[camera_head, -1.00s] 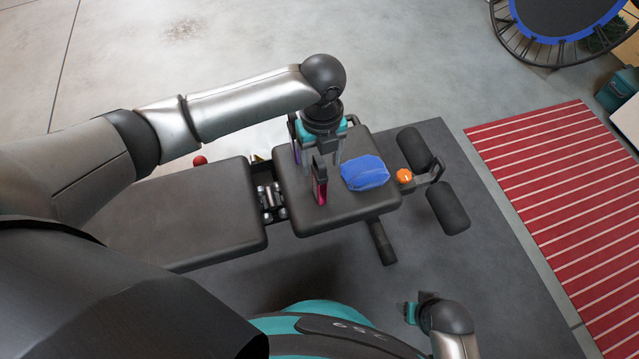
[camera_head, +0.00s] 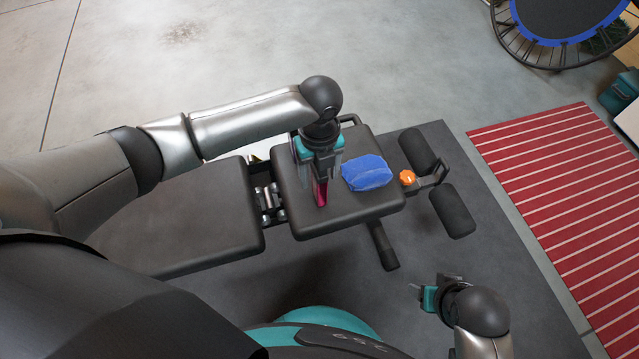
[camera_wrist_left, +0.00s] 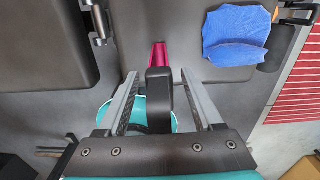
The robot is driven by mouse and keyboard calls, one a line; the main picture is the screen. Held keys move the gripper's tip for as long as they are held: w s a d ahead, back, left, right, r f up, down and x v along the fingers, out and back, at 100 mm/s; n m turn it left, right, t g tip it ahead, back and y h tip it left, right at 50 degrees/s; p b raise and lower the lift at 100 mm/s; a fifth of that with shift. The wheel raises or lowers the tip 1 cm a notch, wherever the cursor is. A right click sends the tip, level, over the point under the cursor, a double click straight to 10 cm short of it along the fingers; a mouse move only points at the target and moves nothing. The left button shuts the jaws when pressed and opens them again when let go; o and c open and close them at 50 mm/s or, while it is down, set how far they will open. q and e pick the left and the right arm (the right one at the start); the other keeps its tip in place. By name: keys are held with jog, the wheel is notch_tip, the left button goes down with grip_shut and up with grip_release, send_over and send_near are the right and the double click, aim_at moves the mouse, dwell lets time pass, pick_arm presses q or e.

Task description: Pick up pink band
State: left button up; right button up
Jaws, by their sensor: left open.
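The pink band (camera_head: 320,192) is on the dark bench seat (camera_head: 352,212), near its left side. It also shows in the left wrist view (camera_wrist_left: 159,56), just past a black part that hides some of it. My left gripper (camera_head: 320,182) points down, open, right at the band. In the wrist view the band lies between the lines of my two spread fingers (camera_wrist_left: 159,77). I cannot tell whether a finger touches it. My right gripper (camera_head: 418,292) is low in the head view, away from the bench; its jaw opening is unclear.
A blue folded cloth (camera_head: 367,173) lies on the seat just right of my left gripper. An orange knob (camera_head: 407,177) and black foam rollers (camera_head: 450,210) are beyond it. The longer bench pad (camera_head: 180,225) is left. A red striped mat (camera_head: 560,190) covers floor at right.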

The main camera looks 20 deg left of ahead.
pick_arm(q)
jog(key=shift+f, duration=0.25)
jog(key=shift+c, duration=0.4)
grip_shut()
